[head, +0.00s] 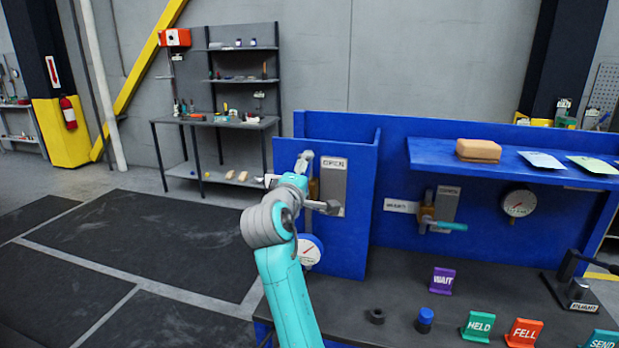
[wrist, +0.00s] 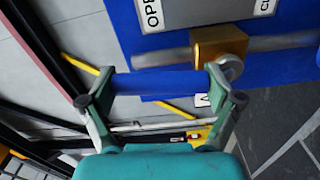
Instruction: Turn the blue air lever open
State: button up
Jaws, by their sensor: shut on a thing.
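The blue air lever (wrist: 160,83) shows in the wrist view as a blue bar spanning the space between my fingertips. It lies roughly alongside the grey pipe, toward the OPEN end of the label plate (wrist: 200,10). A brass valve body (wrist: 220,45) with a round grey pivot end sits beside my right-hand finger. My gripper (wrist: 160,90) is shut on the lever.
A round gauge (head: 309,249) sits low on the panel (head: 357,230), close to my arm. To the right are a second valve with a teal lever (head: 450,226), a shelf (head: 520,165) and a bench (head: 390,300) with signs. The floor at left is clear.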

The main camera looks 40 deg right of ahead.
jog(key=shift+w+a+n, duration=0.15)
jog(key=shift+w+n, duration=0.05)
jog(key=shift+n, duration=0.1)
jog(key=o, duration=1.4)
jog(key=shift+s+a, duration=0.1)
jog(key=v, duration=1.1)
jog(key=shift+s+a, duration=0.25)
jog(key=shift+a, duration=0.05)
jog(key=shift+f, duration=0.1)
